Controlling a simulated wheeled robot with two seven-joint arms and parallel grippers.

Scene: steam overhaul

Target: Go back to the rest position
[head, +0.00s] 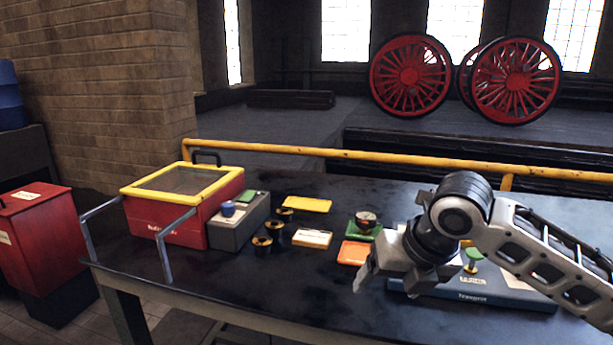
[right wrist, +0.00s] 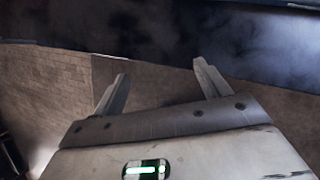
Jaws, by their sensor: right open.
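My right gripper (head: 366,276) hangs over the front part of the dark table (head: 215,285), with its arm coming in from the right. In the right wrist view its two fingers (right wrist: 160,85) stand apart with nothing between them. Below and beyond them are the table edge and the floor. In the head view the gripper is just in front of an orange tray (head: 353,252). It partly covers a blue-grey case (head: 470,294) with a green-topped item (head: 473,258) on it. My left gripper does not show in either view.
A red box with a yellow-rimmed lid (head: 180,205) and a grey block (head: 240,222) stand at the left. Several dark cylinders (head: 262,244), a yellow plate (head: 307,204) and a green tray with a round gauge (head: 366,222) lie mid-table. A yellow rail (head: 400,157) runs behind. The front left table is clear.

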